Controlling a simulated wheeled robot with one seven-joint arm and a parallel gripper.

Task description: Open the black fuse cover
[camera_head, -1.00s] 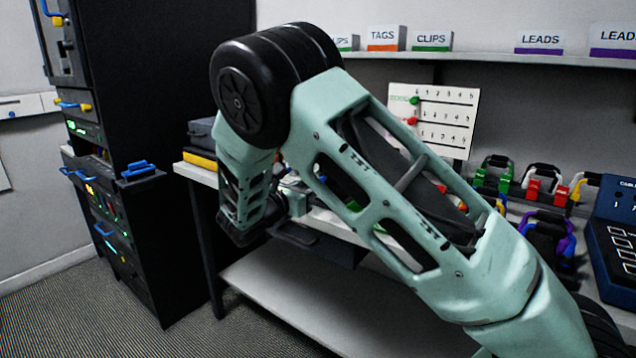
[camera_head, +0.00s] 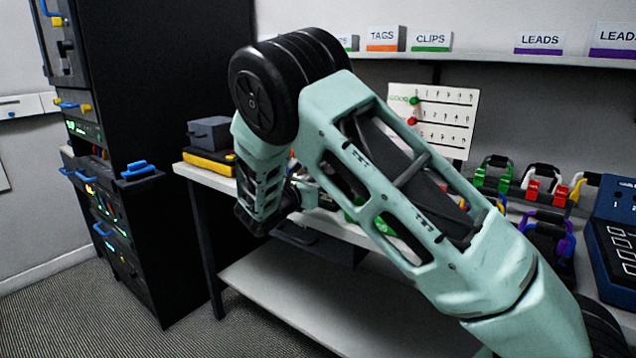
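I cannot make out for certain which part is the black fuse cover. A dark grey box (camera_head: 209,132) sits above a yellow and black case (camera_head: 208,162) at the left end of the bench; I cannot tell whether it is the cover. My arm crosses the middle of the view, its elbow raised and its forearm hanging down by the bench's front left. My gripper (camera_head: 290,202) is at the low end of the forearm, dark and mostly hidden by the arm, so its fingers cannot be read.
A tall black cabinet (camera_head: 165,235) with blue and yellow handles stands left. The white bench (camera_head: 196,176) has a lower shelf (camera_head: 285,290). Coloured clips (camera_head: 495,176) and a blue panel (camera_head: 612,235) are at right. Carpet between cabinet and bench is clear.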

